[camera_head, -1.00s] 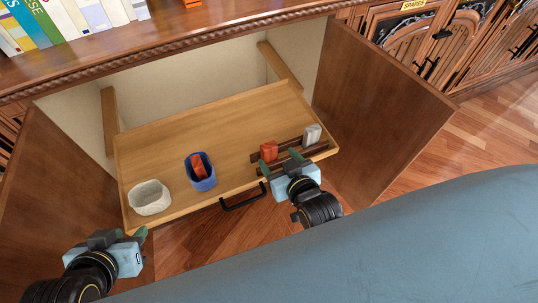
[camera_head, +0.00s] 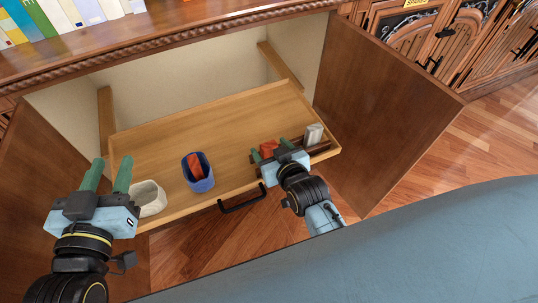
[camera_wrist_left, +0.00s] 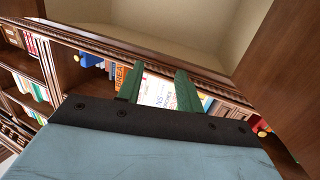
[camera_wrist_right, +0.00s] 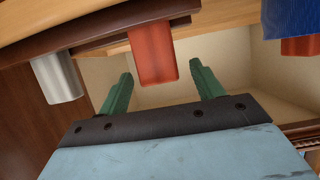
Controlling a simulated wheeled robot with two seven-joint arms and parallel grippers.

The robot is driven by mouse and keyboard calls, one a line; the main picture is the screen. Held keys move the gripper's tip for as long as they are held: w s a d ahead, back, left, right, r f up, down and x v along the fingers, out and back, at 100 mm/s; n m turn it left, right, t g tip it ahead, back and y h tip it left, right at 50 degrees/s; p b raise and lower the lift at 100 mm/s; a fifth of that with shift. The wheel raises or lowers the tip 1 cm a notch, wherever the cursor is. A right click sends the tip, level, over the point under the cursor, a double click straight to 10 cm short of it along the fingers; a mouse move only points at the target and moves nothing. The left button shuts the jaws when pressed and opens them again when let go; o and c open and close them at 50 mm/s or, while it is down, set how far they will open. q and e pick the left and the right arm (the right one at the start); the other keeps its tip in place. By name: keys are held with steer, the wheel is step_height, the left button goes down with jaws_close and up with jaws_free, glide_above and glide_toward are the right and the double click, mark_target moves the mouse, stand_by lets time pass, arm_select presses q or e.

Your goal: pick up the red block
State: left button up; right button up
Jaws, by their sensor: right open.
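A red block (camera_head: 268,148) stands upright on dark rails (camera_head: 318,148) at the right front of the pulled-out wooden drawer (camera_head: 225,125). My right gripper (camera_head: 271,151) is open, its green fingers pointing at the block. In the right wrist view the red block (camera_wrist_right: 153,50) shows centred at the fingertips (camera_wrist_right: 161,70); I cannot tell whether it is between them. A second red piece (camera_head: 195,166) sits in a blue cup (camera_head: 203,184) in the drawer. My left gripper (camera_head: 111,166) is open and empty near the drawer's left front corner.
A grey-white block (camera_head: 313,134) stands on the rails right of the red block. A whitish bowl (camera_head: 150,198) is at the drawer's front left, partly behind my left gripper. Open cabinet doors (camera_head: 385,105) flank the drawer, with a black handle (camera_head: 243,203) in front. The drawer's middle is clear.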

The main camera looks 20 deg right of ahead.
mark_target(267, 143)
steer(key=b+x, duration=0.2)
steer(key=x, duration=0.1)
steer(key=shift+f, duration=0.2)
arm_select(q)
step_height(267, 143, up, 9)
steer(key=s+d+t+h, duration=0.1)
steer(key=t+h, duration=0.1)
steer(key=t, duration=0.4)
steer(key=shift+s, duration=0.3)
arm_select(e)
steer(key=shift+w, duration=0.25)
steer(key=c, duration=1.1)
steer(key=shift+o, duration=0.2)
arm_select(q)
steer(key=shift+w+d, duration=0.1)
arm_select(e)
steer(key=shift+r, duration=0.1)
